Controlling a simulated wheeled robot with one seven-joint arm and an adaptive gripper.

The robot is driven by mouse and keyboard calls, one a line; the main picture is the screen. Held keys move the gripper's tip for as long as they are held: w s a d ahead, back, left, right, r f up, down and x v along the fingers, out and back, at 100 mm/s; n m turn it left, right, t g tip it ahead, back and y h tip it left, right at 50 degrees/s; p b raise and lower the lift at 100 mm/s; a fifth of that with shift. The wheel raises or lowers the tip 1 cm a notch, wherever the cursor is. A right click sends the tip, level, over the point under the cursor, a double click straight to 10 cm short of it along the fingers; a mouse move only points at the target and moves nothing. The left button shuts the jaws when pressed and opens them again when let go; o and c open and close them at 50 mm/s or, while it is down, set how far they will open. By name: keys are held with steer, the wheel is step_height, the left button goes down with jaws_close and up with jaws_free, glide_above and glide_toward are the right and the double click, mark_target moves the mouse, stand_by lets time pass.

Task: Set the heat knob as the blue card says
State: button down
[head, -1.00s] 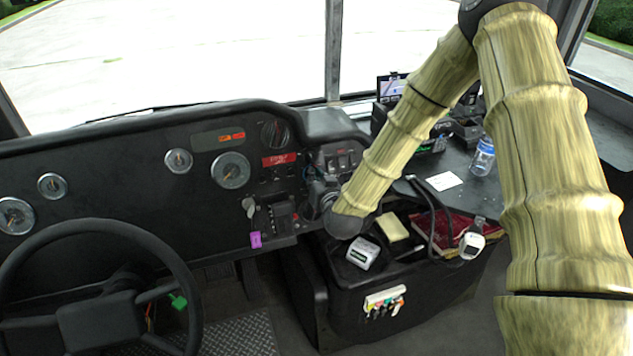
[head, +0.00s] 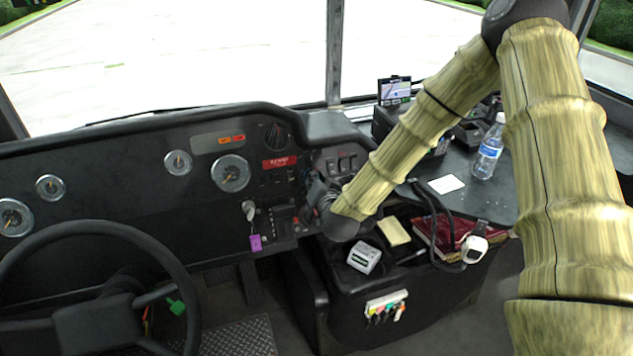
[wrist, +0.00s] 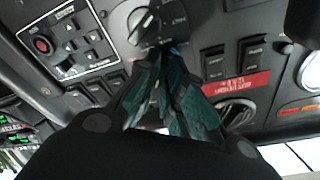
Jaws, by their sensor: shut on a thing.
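In the wrist view my gripper's (wrist: 163,58) teal fingers are closed together at the dashboard. Their tips meet at the edge of a round grey dial with a pale-barred knob (wrist: 142,24) and printed marks around it. The fingers hide part of this dial, and the exact contact is hard to see. A small blue spot shows beside the tips. In the head view my gripper is mostly hidden behind my arm's lower end, at the right end of the dashboard. I cannot make out a blue card in either view.
A steering wheel (head: 95,315) stands at the left. A white box (head: 364,257) and yellow pad (head: 394,232) lie on the console. A bottle (head: 489,148) and white card (head: 446,184) are on the side shelf.

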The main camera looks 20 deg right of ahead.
steer(key=c, duration=1.8)
jaws_free()
steer(key=shift+s, duration=0.15)
steer(key=v, duration=1.1)
steer(key=shift+s+d+r, duration=0.1)
steer(key=shift+s, duration=0.25)
